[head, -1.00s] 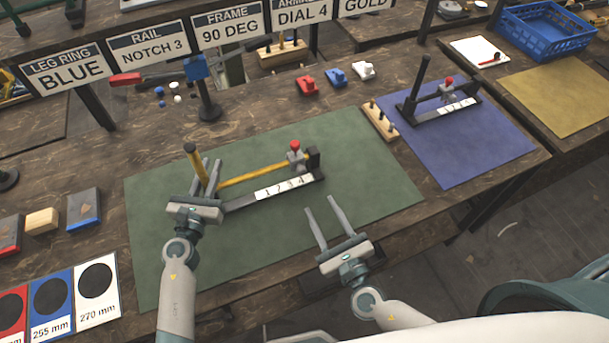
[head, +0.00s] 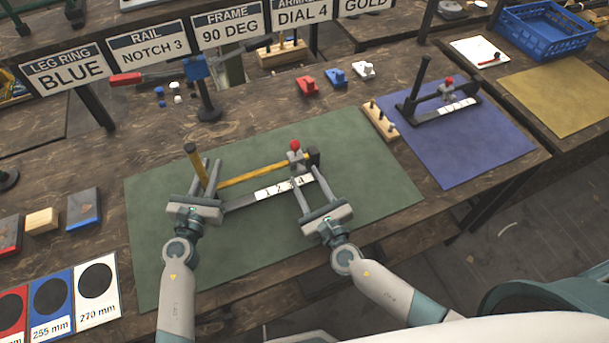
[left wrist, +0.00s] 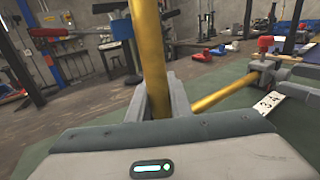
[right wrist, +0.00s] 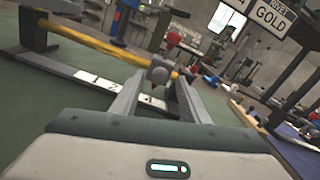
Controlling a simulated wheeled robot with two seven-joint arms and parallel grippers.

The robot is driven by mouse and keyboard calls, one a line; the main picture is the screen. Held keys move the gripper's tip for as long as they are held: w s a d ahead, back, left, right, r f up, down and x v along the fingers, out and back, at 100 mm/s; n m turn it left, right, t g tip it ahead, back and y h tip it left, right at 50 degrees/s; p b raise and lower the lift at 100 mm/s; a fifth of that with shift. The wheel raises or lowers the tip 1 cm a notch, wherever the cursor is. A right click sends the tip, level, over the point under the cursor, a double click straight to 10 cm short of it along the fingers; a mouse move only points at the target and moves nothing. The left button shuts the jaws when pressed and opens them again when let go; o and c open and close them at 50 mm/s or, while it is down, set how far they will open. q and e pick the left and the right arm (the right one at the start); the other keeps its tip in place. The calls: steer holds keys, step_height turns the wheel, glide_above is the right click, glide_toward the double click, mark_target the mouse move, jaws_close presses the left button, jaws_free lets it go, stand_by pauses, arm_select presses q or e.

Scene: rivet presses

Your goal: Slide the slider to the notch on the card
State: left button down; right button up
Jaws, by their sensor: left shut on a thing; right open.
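The card (head: 146,51) reads "RAIL NOTCH 3". On the green mat, a jig has a gold rod, a number strip (head: 272,191) marked 1 to 4 and a grey slider with a red knob (head: 295,146). The slider sits near the 4 end, beside the black end block. My left gripper (head: 207,170) is shut on the upright gold post (left wrist: 150,45) at the jig's left end. My right gripper (head: 304,166) is open, its fingers reaching over the strip and partly hiding its numbers. In the right wrist view the slider (right wrist: 158,74) shows between the fingertips, contact unclear.
A wooden peg block (head: 380,122) and a second jig on a blue mat (head: 485,150) stand to the right. Red, blue and white small parts (head: 336,77) lie behind. The green mat's front (head: 240,270) is clear.

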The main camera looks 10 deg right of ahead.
mark_target(286, 166)
steer(key=shift+w+a, duration=0.15)
steer(key=shift+w, duration=0.75)
jaws_close()
steer(key=shift+s+a, duration=0.2)
steer(key=shift+a, duration=0.7)
steer(key=shift+s+a, duration=0.15)
steer(key=shift+a, duration=0.75)
steer(key=shift+d, duration=0.1)
jaws_free()
